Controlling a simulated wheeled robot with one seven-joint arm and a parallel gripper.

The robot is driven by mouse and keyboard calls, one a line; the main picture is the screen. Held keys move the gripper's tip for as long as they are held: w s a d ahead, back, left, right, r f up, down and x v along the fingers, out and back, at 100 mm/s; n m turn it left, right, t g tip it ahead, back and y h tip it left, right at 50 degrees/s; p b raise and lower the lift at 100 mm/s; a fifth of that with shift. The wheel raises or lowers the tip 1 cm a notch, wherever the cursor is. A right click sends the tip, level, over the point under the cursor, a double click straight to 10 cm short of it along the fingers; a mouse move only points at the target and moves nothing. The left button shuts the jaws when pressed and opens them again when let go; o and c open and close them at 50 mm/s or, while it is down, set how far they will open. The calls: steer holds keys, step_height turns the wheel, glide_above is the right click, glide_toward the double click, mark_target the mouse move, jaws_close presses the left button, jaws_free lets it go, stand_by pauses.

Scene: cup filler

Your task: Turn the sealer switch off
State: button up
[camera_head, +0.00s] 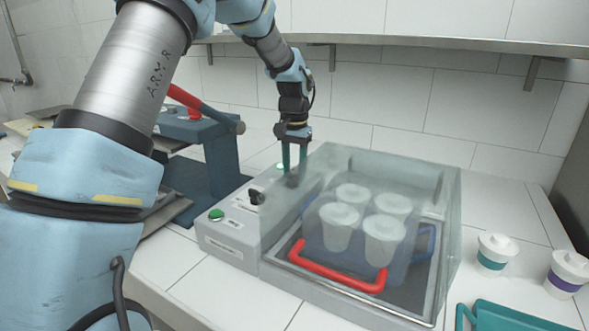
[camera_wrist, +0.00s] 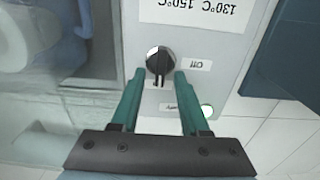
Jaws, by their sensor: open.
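The sealer (camera_head: 230,235) is a grey box with a clear hood (camera_head: 355,165) and a sloping control panel on its left. The switch is a round black knob (camera_wrist: 160,62) in the wrist view, with an "Off" label (camera_wrist: 197,64) to its right. Its setting is hard to read. My gripper (camera_wrist: 160,75) is open, its two green fingers on either side of the knob's lower part. Contact cannot be told. In the head view my gripper (camera_head: 293,168) points down at the far end of the panel, and its fingers partly hide the switch.
Another black knob (camera_head: 256,195) and a green button (camera_head: 216,214) lie on the nearer panel. Several white cups (camera_head: 339,216) stand under the hood, above a red handle (camera_head: 337,277). A blue press (camera_head: 205,140) stands left. A shelf (camera_head: 430,43) runs above.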

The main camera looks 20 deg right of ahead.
steer(key=shift+c, duration=0.2)
jaws_close()
steer(key=shift+n, duration=0.3)
steer(key=n, duration=0.3)
steer(key=shift+w+a+n, duration=0.1)
steer(key=shift+w+n, duration=0.05)
steer(key=shift+n, duration=0.15)
steer(key=n, duration=0.4)
steer(key=shift+w+a+p, duration=0.1)
steer(key=shift+a+p, duration=0.1)
steer(key=shift+p, duration=0.1)
steer(key=n, duration=0.3)
steer(key=n+p, duration=0.1)
steer(key=n, duration=0.1)
steer(key=shift+a+r, duration=0.1)
steer(key=shift+a, duration=0.15)
steer(key=n, duration=0.3)
steer(key=n+p, duration=0.1)
steer(key=shift+a+n, duration=0.25)
steer(key=shift+n, duration=0.05)
